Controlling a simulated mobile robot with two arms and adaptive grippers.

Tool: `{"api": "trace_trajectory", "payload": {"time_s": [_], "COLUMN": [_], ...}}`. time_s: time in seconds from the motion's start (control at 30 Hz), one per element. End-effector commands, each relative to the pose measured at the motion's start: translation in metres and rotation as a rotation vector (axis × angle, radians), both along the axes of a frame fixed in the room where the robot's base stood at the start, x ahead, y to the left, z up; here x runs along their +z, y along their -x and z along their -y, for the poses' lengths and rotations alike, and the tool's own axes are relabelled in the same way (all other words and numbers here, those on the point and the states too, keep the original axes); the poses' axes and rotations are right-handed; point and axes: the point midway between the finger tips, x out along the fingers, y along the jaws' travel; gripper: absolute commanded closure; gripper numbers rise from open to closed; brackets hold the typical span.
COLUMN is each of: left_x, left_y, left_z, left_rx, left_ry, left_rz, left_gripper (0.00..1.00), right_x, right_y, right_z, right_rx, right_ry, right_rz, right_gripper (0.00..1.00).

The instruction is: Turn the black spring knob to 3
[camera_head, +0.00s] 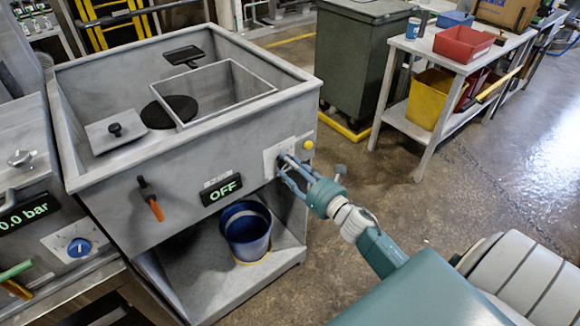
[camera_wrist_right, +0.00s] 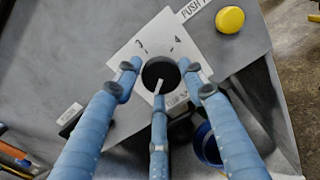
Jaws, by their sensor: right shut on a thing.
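The black spring knob (camera_wrist_right: 158,70) is round and sits on a white plate (camera_wrist_right: 163,28) with printed numbers, 3 and 4 among them, in the right wrist view. A light pointer mark shows on its lower part, and the numbers 3 and 4 are above it. My right gripper (camera_head: 284,165) is at the compactor's front panel, its blue fingers shut around the knob; it also shows in the right wrist view (camera_wrist_right: 160,78). In the head view the fingers mostly hide the knob. My left gripper is not in view.
The grey compactor (camera_head: 105,185) has an OFF display (camera_head: 221,189), an orange-tipped lever (camera_head: 151,200) and a yellow push button (camera_head: 308,144) near the knob. A blue bucket (camera_head: 246,232) stands below. A dark bin (camera_head: 355,60) and workbench (camera_head: 455,65) are behind.

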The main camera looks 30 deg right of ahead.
Motion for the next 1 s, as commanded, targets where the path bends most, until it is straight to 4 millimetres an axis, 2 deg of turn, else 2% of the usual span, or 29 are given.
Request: {"api": "trace_trajectory", "payload": {"time_s": [0.03,1.0], "left_x": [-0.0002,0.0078], "left_y": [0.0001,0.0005], "left_z": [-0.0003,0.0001], "left_rx": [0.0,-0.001], "left_ry": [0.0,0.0], "left_rz": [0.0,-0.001], "left_gripper": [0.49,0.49], "right_x": [0.0077,0.0078], "right_y": [-0.0024,-0.0036], "right_z": [0.003,0.009], "right_rx": [-0.003,-0.005], "right_ry": [-0.034,-0.945], "right_rz": [0.01,-0.059], "right_gripper": [0.85,0.85]}}
